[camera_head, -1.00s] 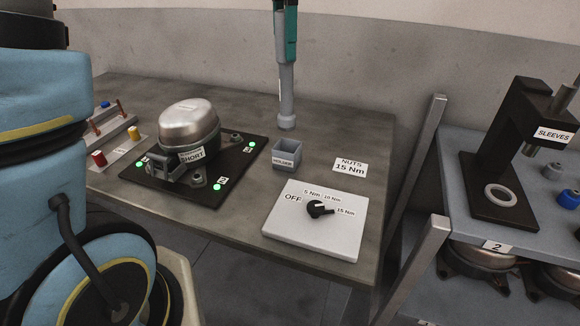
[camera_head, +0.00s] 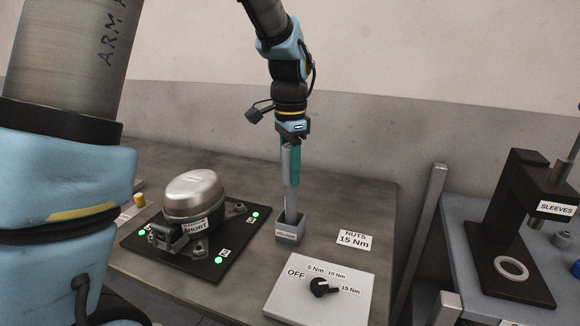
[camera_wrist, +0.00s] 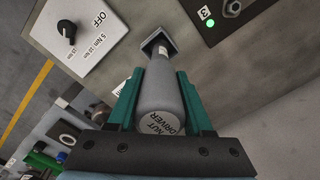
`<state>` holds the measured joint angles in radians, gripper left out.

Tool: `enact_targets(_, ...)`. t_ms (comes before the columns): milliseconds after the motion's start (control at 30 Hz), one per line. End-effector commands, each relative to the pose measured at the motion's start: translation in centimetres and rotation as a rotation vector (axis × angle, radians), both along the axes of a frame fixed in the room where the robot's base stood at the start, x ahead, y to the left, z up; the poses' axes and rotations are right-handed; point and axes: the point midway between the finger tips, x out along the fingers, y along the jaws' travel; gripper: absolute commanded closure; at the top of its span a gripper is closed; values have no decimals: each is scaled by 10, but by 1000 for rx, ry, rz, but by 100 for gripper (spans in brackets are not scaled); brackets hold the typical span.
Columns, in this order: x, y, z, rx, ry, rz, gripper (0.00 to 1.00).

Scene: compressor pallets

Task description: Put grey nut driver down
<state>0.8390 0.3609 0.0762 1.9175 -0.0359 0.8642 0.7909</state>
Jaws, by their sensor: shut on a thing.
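The grey nut driver (camera_head: 289,190) stands about upright with its lower end in the square grey holder (camera_head: 291,233) on the table. My gripper (camera_head: 294,170) is shut on its upper part with green fingers. In the wrist view, the nut driver (camera_wrist: 163,93) shows its labelled end cap between the fingers, and its far end is inside the holder (camera_wrist: 158,45). The very tip is hidden by the holder walls.
A silver compressor (camera_head: 193,195) marked SHORT sits on a black plate (camera_head: 190,263) with green lights, left of the holder. A sleeve press (camera_head: 519,220) stands far right.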

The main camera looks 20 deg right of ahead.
Motion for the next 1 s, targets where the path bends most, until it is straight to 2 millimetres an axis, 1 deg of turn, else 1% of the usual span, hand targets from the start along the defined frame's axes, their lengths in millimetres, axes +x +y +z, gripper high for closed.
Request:
enact_targets(167,0,0,0,-1,-1,0,100)
enact_targets(267,0,0,-3,-1,-1,0,100)
enact_targets(300,0,0,-3,0,0,0,47)
enact_targets(533,0,0,-3,0,0,0,21)
enact_targets(567,0,0,-3,0,0,0,19)
enact_targets(833,0,0,0,0,0,0,19)
enact_targets(933,1,-1,7,-2,-2,0,19)
enact_targets(1000,1,-1,16,-4,-3,0,19)
